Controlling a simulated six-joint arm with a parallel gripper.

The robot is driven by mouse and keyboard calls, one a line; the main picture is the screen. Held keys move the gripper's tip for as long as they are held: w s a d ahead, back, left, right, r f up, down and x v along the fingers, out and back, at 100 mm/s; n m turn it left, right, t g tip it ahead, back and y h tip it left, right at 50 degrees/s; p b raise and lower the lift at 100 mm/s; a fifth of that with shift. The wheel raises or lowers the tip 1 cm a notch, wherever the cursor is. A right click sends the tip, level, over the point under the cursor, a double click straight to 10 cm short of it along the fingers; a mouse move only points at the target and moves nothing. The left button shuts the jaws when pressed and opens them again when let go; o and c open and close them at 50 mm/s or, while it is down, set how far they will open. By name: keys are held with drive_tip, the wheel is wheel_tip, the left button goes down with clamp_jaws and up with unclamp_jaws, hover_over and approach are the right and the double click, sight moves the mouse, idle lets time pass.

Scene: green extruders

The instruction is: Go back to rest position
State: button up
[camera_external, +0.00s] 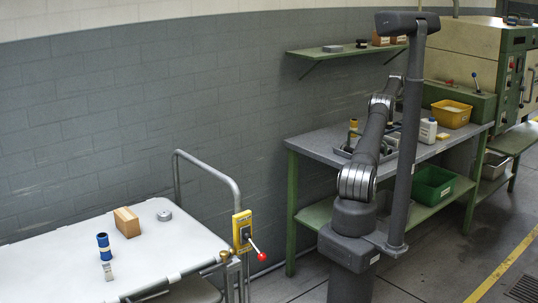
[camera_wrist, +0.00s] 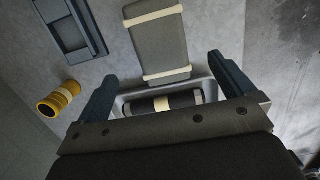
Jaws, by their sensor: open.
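My gripper (camera_wrist: 163,70) shows in the wrist view with its two dark fingers spread wide and nothing held between them. Below it, a dark cylinder with a cream band (camera_wrist: 163,103) lies in a shallow grey tray (camera_wrist: 119,103), between the fingers in the picture. In the external view my arm reaches over the grey workbench (camera_external: 318,148); the gripper itself is not clearly seen there, hidden behind the arm.
Beyond the tray lies a grey piece with cream bands (camera_wrist: 160,45). A yellow cylinder (camera_wrist: 58,98) lies left of the left finger, below a dark blue bracket (camera_wrist: 70,32).

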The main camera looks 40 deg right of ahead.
sight(398, 136)
drive_tip(key=shift+a+r, duration=0.1)
drive_tip(key=shift+r, duration=0.6)
drive_tip(key=f, duration=0.4)
drive_tip(key=d+f, duration=0.1)
drive_tip(key=f, duration=0.7)
drive_tip(key=shift+d, duration=0.35)
drive_tip(key=r, duration=0.4)
drive_tip(key=shift+s+r, duration=0.3)
drive_tip(key=shift+r, duration=0.1)
drive_tip(key=s+r, duration=0.7)
drive_tip(key=s, duration=0.4)
wheel_tip(398, 136, up, 10)
drive_tip(key=w+a, duration=0.2)
drive_tip(key=w, duration=0.1)
drive_tip(key=w+a, duration=0.1)
drive_tip(key=shift+w+r, duration=0.25)
drive_tip(key=shift+r, duration=0.05)
